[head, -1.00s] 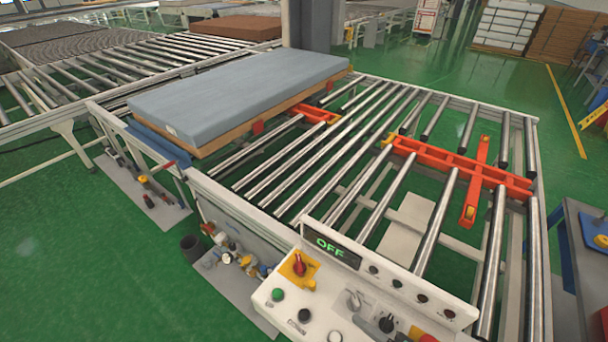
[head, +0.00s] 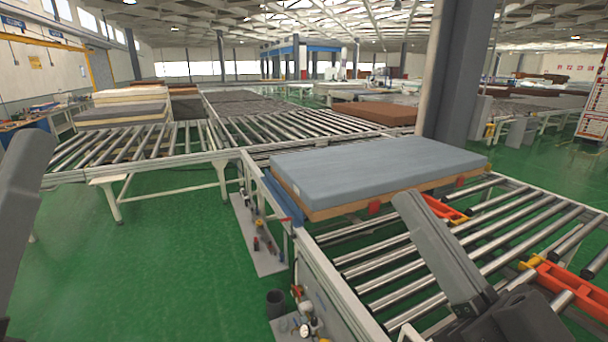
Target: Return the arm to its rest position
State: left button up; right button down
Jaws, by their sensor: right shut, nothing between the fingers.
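My right gripper (head: 416,212) is at the lower right of the head view, its grey fingers closed together and empty. The blue-grey mattress (head: 375,165) lies flat on a brown base layer at the far end of the conveyor. Nothing is held.
Red-orange transfer bars (head: 568,276) sit among the rollers at right. A thick grey column (head: 455,75) stands behind the mattress. More roller lines (head: 125,150) with stacked mattresses run across the back. Green floor (head: 150,275) is clear at lower left.

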jog(key=s+d+r+m+t+h+p, duration=0.45)
jog(key=s+d+r+t+h, duration=0.2)
jog(key=r+h, duration=0.35)
pick_arm(q)
notch_tip(320, 180, up, 18)
jog(key=p, duration=1.3)
jog(key=shift+f, duration=0.2)
pick_arm(e)
notch_tip(320, 180, up, 15)
jog(key=g+y, duration=0.1)
jog(key=shift+s+d, duration=0.25)
jog(key=shift+d, duration=0.15)
pick_arm(q)
jog(key=shift+c, duration=0.3)
